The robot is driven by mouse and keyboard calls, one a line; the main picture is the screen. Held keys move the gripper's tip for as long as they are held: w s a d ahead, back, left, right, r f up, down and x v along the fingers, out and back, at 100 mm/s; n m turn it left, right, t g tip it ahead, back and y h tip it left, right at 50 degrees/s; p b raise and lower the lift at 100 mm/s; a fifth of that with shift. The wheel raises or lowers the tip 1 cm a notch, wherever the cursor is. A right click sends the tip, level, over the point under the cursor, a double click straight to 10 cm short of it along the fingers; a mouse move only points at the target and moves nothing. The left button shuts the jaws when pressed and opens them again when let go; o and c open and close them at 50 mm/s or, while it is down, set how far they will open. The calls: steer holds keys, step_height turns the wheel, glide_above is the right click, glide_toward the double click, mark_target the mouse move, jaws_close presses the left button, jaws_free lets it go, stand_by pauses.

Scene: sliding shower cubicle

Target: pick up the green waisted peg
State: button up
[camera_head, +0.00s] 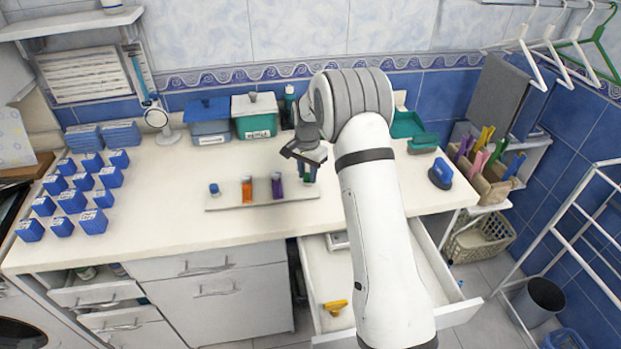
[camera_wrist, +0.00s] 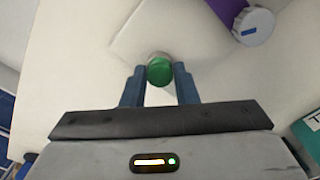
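The green waisted peg (camera_wrist: 159,71) shows end-on in the wrist view, between the tips of my gripper's two blue fingers (camera_wrist: 159,80). Little or no gap shows on either side of it. The fingers stand apart about as wide as its top. In the head view the peg (camera_head: 307,173) stands at the right end of a light grey rack (camera_head: 218,203), partly hidden by my gripper (camera_head: 305,163), which is above it.
An orange peg (camera_head: 247,190) and a purple peg (camera_head: 277,185) stand on the rack, with a small blue piece (camera_head: 214,189) at its left. Blue blocks (camera_head: 72,200) fill the counter's left. An open drawer (camera_head: 448,280) is below. The counter's front middle is clear.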

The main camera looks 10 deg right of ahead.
jaws_close()
